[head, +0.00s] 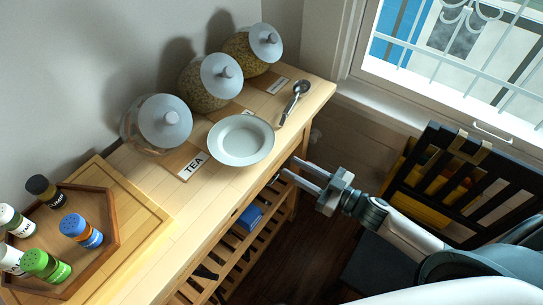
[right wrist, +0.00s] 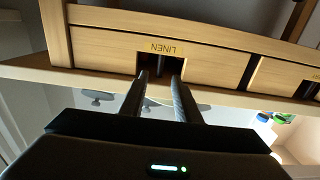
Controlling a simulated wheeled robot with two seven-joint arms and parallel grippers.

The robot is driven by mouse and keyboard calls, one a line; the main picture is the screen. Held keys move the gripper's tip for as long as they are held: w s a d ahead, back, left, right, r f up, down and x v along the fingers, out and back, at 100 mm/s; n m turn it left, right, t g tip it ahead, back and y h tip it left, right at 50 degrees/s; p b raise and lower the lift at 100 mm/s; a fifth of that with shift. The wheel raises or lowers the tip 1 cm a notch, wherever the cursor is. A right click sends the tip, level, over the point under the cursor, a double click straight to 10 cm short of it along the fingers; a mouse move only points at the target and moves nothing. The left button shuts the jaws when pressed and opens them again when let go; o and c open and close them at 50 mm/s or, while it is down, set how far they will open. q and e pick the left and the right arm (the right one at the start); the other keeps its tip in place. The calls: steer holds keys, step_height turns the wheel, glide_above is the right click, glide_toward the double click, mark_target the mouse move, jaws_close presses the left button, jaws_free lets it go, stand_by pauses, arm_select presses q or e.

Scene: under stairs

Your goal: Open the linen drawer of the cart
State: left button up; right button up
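The wooden cart (head: 188,232) runs diagonally through the head view, its drawer fronts mostly out of sight under the top. In the right wrist view the linen drawer (right wrist: 105,48) shows upside down, with its LINEN label (right wrist: 165,47) above a dark cut-out (right wrist: 150,61). The drawer front looks flush with the frame. My right gripper (head: 287,166) is at the cart's front edge. In the wrist view its two fingers are apart, with tips at the cut-out; I cannot tell whether they touch the drawer. My left gripper is not in view.
The cart top holds lidded jars (head: 165,121), a white bowl (head: 240,140), a spoon (head: 295,98) and a hexagonal tray (head: 112,222) of shakers. A blue item (head: 249,217) lies on the slatted lower shelf. A black slatted rack (head: 478,178) stands right, below the window.

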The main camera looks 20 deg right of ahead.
steer(key=b+x, duration=0.1)
steer(key=x, duration=0.7)
steer(key=shift+w+a, duration=0.25)
steer(key=shift+w, duration=0.05)
jaws_close()
stand_by(1.2)
